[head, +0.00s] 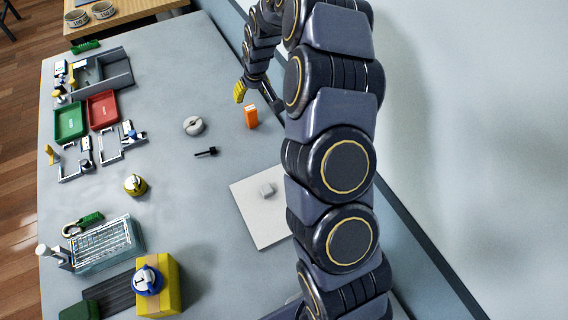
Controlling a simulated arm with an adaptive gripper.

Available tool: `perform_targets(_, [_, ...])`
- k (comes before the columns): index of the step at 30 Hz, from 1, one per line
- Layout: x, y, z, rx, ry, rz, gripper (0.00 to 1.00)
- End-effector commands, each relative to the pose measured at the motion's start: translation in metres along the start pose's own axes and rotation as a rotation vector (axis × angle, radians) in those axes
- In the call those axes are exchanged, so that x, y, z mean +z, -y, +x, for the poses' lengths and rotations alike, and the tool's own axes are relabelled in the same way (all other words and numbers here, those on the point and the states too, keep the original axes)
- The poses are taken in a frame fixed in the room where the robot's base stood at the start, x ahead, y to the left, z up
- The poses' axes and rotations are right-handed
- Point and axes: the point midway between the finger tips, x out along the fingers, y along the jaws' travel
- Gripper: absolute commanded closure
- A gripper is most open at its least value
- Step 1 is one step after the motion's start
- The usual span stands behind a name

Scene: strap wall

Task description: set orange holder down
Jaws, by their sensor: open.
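The orange holder (251,117) is a small orange block standing on the grey table, left of my arm in the head view. My gripper (240,92) shows yellow fingertips just up and left of the holder. It is open and looks apart from the holder. The gap between the fingers is too small to make out. My arm covers the table to the right of the holder.
A grey ring (194,126) and a small black part (207,152) lie nearby. A white board (262,225) carries a grey block (267,190). Green (70,122) and red (103,109) trays sit left. A yellow box (170,290) stands in front. The middle of the table is mostly clear.

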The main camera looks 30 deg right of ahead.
Motion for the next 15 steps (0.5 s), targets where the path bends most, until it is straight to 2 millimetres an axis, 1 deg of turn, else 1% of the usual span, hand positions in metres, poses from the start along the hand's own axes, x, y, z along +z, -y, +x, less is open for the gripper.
perform_targets(2, [0.002, 0.011, -0.016, -0.014, 0.010, -0.008, 0.48])
perform_targets(5, [0.013, 0.032, -0.051, -0.039, 0.047, -0.024, 0.48])
perform_targets(6, [0.022, 0.041, -0.067, -0.050, 0.070, -0.033, 0.48])
perform_targets(8, [0.038, 0.055, -0.094, -0.062, 0.107, -0.046, 0.48])
perform_targets(9, [0.050, 0.063, -0.112, -0.067, 0.133, -0.055, 0.48])
perform_targets(11, [0.071, 0.073, -0.137, -0.071, 0.173, -0.066, 0.48])
perform_targets(12, [0.086, 0.079, -0.153, -0.071, 0.203, -0.071, 0.48])
perform_targets(14, [0.110, 0.086, -0.176, -0.067, 0.244, -0.077, 0.48])
perform_targets(15, [0.127, 0.089, -0.191, -0.063, 0.273, -0.080, 0.48])
